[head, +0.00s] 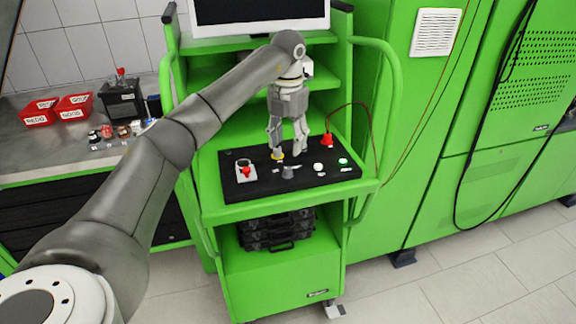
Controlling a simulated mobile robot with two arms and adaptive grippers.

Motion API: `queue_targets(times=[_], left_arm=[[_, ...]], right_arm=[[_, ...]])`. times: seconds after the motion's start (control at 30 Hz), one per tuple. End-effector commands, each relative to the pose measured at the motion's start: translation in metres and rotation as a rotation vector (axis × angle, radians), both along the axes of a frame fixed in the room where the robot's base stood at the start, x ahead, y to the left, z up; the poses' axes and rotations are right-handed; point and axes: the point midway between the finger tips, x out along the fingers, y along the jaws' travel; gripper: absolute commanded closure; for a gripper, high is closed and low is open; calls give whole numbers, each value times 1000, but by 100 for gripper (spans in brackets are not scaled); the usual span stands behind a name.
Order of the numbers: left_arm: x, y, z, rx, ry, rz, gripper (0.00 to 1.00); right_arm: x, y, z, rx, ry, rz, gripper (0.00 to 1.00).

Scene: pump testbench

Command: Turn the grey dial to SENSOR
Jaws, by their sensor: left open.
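The grey dial (289,172) sits on the black control panel (222,184) on the green cart. Its labels are too small to read, so its setting cannot be told. My left gripper (288,155) points down over the panel, just behind the dial in the picture. Its fingers are apart and nothing shows between them. Whether a finger touches the panel cannot be told. My right gripper is out of view.
A red switch (246,171), a white button (318,167) and a green button (343,161) flank the dial. A red part with a cable (327,141) stands behind. Red bins (74,106) sit on the left bench. A monitor (260,12) stands above.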

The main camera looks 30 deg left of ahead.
Motion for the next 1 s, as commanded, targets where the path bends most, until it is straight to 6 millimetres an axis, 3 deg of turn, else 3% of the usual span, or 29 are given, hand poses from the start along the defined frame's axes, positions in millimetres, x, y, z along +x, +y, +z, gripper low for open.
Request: queue_targets(times=[0.3,0.5,0.87,1.0], left_arm=[[-1,0,-58,-1,3,-1,52],[0,-1,-82,-3,0,-2,52],[0,-1,-89,-2,-2,-2,52],[0,-1,-88,-2,-2,-2,67]], right_arm=[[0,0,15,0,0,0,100],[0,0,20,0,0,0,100],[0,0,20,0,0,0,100],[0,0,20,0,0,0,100]])
